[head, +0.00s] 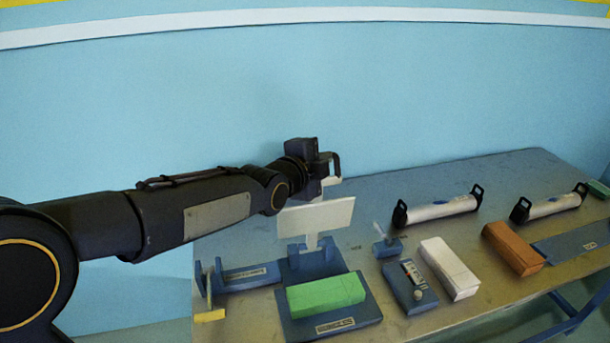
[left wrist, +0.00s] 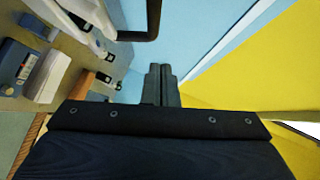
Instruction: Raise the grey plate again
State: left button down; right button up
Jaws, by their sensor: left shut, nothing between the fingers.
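The pale grey plate (head: 318,217) stands above a blue base (head: 312,262) on the table, carried on a short pale stem. My left gripper (head: 331,170) is just above the plate's upper edge in the head view; a small pale piece shows beside it, and I cannot tell what it belongs to. In the left wrist view the fingers (left wrist: 161,84) are together with nothing between them. The plate cannot be made out in the left wrist view. My right gripper is in neither view.
A green block (head: 326,295) lies on a blue pad in front of the base. A blue box with controls (head: 410,286), a white block (head: 449,268), a brown block (head: 512,248) and two silver rollers with black ends (head: 440,209) are to the right. The table's back middle is clear.

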pick_arm(q)
jog(key=r+p+v, duration=0.1)
jog(key=p+v, duration=0.1)
jog(key=v, duration=0.7)
jog(key=s+a+f+n+g+y, duration=0.1)
jog(key=s+a+f+n+g, duration=0.2)
jog(key=s+a+f+n, duration=0.65)
jog(key=s+a+f+n+g+y, duration=0.1)
jog(key=s+a+f+n+g, duration=0.1)
jog(key=s+n, duration=0.4)
jog(key=s+a+f+n+g+y, duration=0.1)
jog(key=s+a+f+n+g, duration=0.2)
jog(key=s+n, duration=0.4)
jog(key=s+f, duration=0.1)
jog(key=s, duration=0.3)
jog(key=shift+s+a, duration=0.4)
